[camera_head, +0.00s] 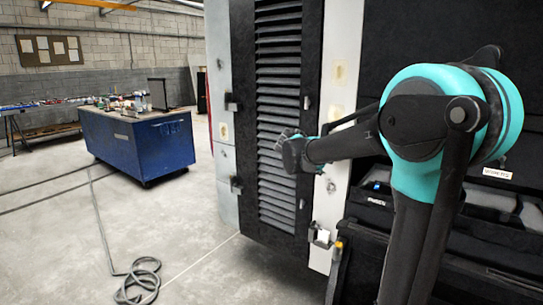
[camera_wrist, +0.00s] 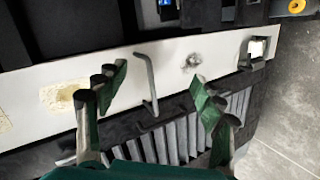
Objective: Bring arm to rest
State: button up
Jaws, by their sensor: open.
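My arm, dark with teal joints, crosses the right side of the head view and reaches left in front of the black louvred panel (camera_head: 277,100). My gripper (camera_wrist: 157,84) is open, with its two green-lined fingers apart and nothing held. In the wrist view a thin grey bent handle (camera_wrist: 149,82) on the white strip (camera_wrist: 220,60) appears between the fingers, with visible space on both sides. I cannot tell how far the fingers are from it. In the head view the fingers are too small and dark to make out clearly.
The coach side fills the middle and right, with metal latches (camera_head: 320,236) along its panel. A blue workbench (camera_head: 140,140) with clutter stands at the left. A cable (camera_head: 137,280) lies coiled on the grey floor, which is otherwise open between bench and coach.

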jog(key=s+d+f+m+g+y, duration=0.3)
jog(key=s+f+m+y, duration=0.1)
jog(key=s+f, duration=1.35)
jog(key=s+a+f+m+g+y, duration=0.1)
jog(key=s+a+f+y, duration=0.1)
jog(key=s+f, duration=0.3)
jog(key=s+a+f+m+y, duration=0.1)
jog(key=s+f, duration=0.4)
jog(key=s, duration=0.5)
jog(key=shift+s+a+g+y, duration=0.2)
jog(key=shift+a+g+y, duration=0.2)
jog(key=shift+a+y, duration=0.45)
jog(key=shift+c, duration=0.5)
